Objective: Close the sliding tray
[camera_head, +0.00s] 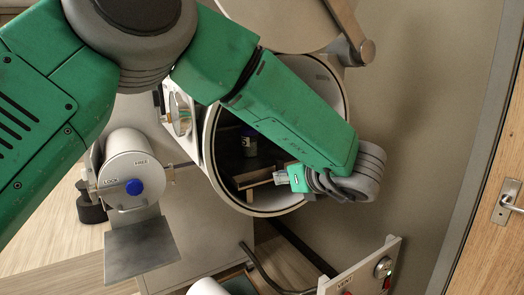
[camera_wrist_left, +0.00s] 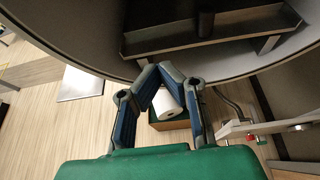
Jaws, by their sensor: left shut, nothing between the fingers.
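The sliding tray (camera_head: 262,176) lies inside the large round port, and its light edge shows near the port mouth in the head view. In the left wrist view the tray (camera_wrist_left: 168,43) is a shallow dark trough across the top. A small dark bottle (camera_head: 249,141) stands inside the port behind the tray edge. My left gripper (camera_head: 281,177) is at the port mouth, close to the tray's right end; I cannot tell whether it touches. In the left wrist view its fingers (camera_wrist_left: 158,72) meet at the tips, empty. My right gripper is not in view.
The round port rim (camera_head: 213,165) surrounds the tray, and its open door (camera_head: 290,20) hangs above. A control panel (camera_head: 362,272) is at lower right. A wooden door (camera_head: 503,200) is far right.

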